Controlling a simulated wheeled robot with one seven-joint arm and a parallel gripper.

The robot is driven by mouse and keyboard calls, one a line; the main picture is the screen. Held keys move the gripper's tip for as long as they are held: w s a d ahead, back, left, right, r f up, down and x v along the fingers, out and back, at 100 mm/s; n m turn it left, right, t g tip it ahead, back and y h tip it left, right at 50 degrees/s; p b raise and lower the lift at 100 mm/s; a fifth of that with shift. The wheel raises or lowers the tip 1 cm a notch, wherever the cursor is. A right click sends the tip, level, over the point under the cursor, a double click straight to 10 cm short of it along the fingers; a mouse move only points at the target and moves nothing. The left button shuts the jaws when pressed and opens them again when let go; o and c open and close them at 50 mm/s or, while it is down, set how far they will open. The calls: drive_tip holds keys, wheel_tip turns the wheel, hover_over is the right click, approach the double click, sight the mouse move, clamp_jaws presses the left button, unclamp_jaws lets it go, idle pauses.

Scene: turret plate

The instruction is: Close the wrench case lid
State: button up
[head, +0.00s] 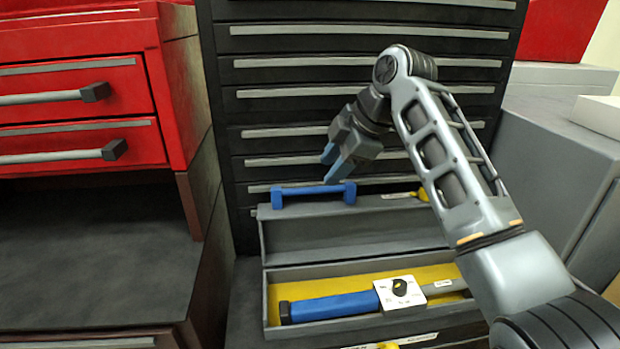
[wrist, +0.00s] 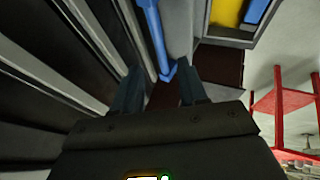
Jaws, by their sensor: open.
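The grey wrench case (head: 272,292) is open in the head view. Its lid (head: 345,236) stands raised at the back, against the dark drawer front. A blue handle (head: 312,192) sits on the lid's top edge. A blue-handled wrench (head: 335,307) lies on the yellow lining inside. My gripper (head: 334,166) is open and empty, just above the right end of the blue handle. In the wrist view, the blue handle (wrist: 156,38) shows beyond and between the fingertips of my gripper (wrist: 158,88). I cannot tell if they touch.
A white card with a black knob (head: 400,292) lies over the wrench. A dark drawer cabinet (head: 300,105) rises close behind the lid. A red cabinet with bar handles (head: 80,100) is at left. A grey cabinet (head: 550,155) is at right.

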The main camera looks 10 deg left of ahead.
sight(314, 188)
drive_tip(key=shift+p+x, duration=0.4)
drive_tip(key=shift+x, duration=2.8)
clamp_jaws()
